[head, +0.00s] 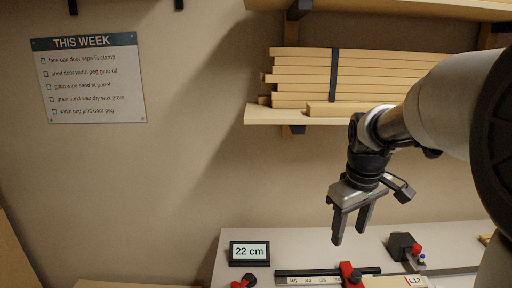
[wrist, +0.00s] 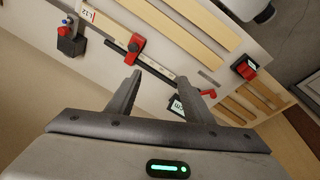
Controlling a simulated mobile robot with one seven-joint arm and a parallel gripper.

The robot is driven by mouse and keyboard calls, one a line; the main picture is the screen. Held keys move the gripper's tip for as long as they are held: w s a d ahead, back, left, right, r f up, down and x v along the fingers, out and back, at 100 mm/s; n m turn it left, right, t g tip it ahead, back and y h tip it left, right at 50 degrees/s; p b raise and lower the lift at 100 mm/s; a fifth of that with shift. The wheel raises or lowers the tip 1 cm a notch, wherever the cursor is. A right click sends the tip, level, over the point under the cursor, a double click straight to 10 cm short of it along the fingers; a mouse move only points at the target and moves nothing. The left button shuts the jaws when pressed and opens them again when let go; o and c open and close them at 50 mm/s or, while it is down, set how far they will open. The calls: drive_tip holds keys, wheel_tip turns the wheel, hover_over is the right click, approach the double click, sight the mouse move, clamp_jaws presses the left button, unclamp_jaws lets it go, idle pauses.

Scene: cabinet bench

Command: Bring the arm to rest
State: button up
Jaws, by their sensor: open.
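My gripper (head: 350,222) hangs fingers-down from my arm above the bench in the head view. Its two fingers are apart with nothing between them. In the wrist view my gripper (wrist: 162,98) is also open and empty, with the bench top beyond the fingertips. The arm reaches in from the right side of the head view.
The pale bench (head: 228,268) carries a "22 cm" display (head: 249,252), a rule with a red stop (head: 350,273) and a black block with a red knob (head: 404,246). A shelf (head: 275,116) with stacked boards (head: 300,78) is behind my arm. A list (head: 90,80) hangs left.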

drive_tip(key=s+a+r+m+t, duration=0.1)
drive_tip(key=s+a+m, duration=0.1)
drive_tip(key=s, duration=0.7)
drive_tip(key=s+a+r+m+t, duration=0.1)
drive_tip(key=s+a+m+t, duration=0.1)
drive_tip(key=s+a, duration=0.3)
drive_tip(key=s, duration=0.4)
drive_tip(key=shift+s+a+r+m+y, duration=0.2)
drive_tip(key=shift+s+r+m+y, duration=0.1)
drive_tip(key=shift+s+r+m, duration=0.1)
idle(0.5)
